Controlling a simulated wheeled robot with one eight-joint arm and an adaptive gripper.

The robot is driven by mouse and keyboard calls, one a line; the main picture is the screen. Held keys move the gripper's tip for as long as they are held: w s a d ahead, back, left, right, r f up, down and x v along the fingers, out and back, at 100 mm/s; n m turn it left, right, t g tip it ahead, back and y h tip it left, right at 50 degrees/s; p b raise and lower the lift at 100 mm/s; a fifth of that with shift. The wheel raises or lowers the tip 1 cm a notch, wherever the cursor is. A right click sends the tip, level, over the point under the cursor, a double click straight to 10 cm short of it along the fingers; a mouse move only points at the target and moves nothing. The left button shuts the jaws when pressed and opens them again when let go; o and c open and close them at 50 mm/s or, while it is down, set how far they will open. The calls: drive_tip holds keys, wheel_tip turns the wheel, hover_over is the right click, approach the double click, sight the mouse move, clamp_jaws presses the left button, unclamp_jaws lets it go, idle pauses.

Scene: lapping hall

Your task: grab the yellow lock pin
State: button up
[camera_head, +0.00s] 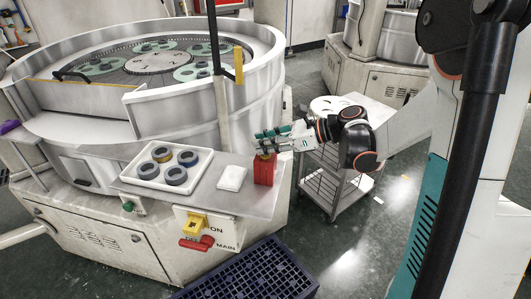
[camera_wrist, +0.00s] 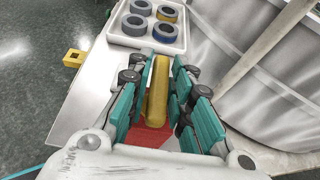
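The yellow lock pin (camera_wrist: 157,95) stands upright from a red block (camera_wrist: 150,136) in the wrist view. My gripper (camera_wrist: 163,75) has its teal fingers on either side of the pin. The fingers are apart, with a visible gap on the right side of the pin; the left finger is very close to it. In the head view my gripper (camera_head: 268,137) is over the red block (camera_head: 264,171) at the right end of the machine's shelf. There the pin is mostly hidden by the fingers.
A white tray (camera_head: 150,185) with several dark rings and a small white block (camera_head: 232,178) share the metal shelf (camera_head: 205,201). The big round machine (camera_head: 255,95) rises behind. A wheeled cart (camera_head: 325,190) stands right. A dark crate (camera_head: 255,275) lies below, near a yellow-and-red switch (camera_head: 194,226).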

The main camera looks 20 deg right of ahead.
clamp_jaws()
